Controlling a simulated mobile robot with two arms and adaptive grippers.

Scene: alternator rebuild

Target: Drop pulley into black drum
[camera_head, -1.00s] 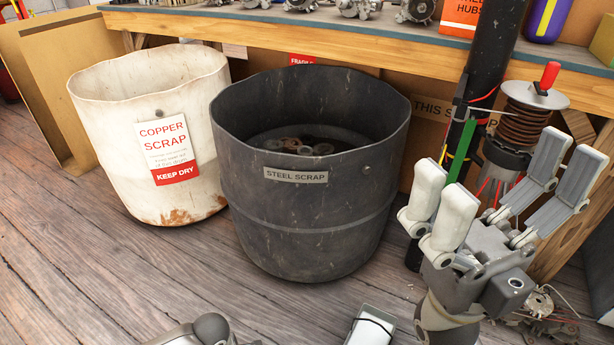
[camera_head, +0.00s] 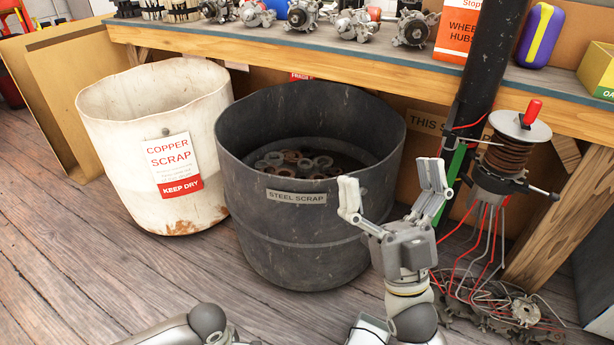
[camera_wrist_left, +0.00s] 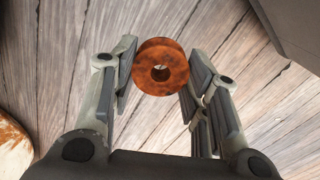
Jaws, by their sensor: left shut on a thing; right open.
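The pulley (camera_wrist_left: 161,67) is a rusty orange-brown grooved disc with a centre hole. In the left wrist view my left gripper (camera_wrist_left: 160,72) is shut on it, above the wooden floor. In the head view part of my left arm shows at the bottom, but its fingers and the pulley are out of frame. The black drum (camera_head: 305,235), labelled STEEL SCRAP, stands open-topped on the floor with several round metal parts inside. My right gripper (camera_head: 393,200) is open and empty, in front of the drum's right side.
A white drum (camera_head: 120,130) labelled COPPER SCRAP stands left of the black one. A workbench (camera_head: 290,50) with several alternator parts runs behind. A coil stand (camera_head: 505,155) with wires and scrap (camera_head: 500,310) is at right. The floor (camera_head: 90,270) at front left is clear.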

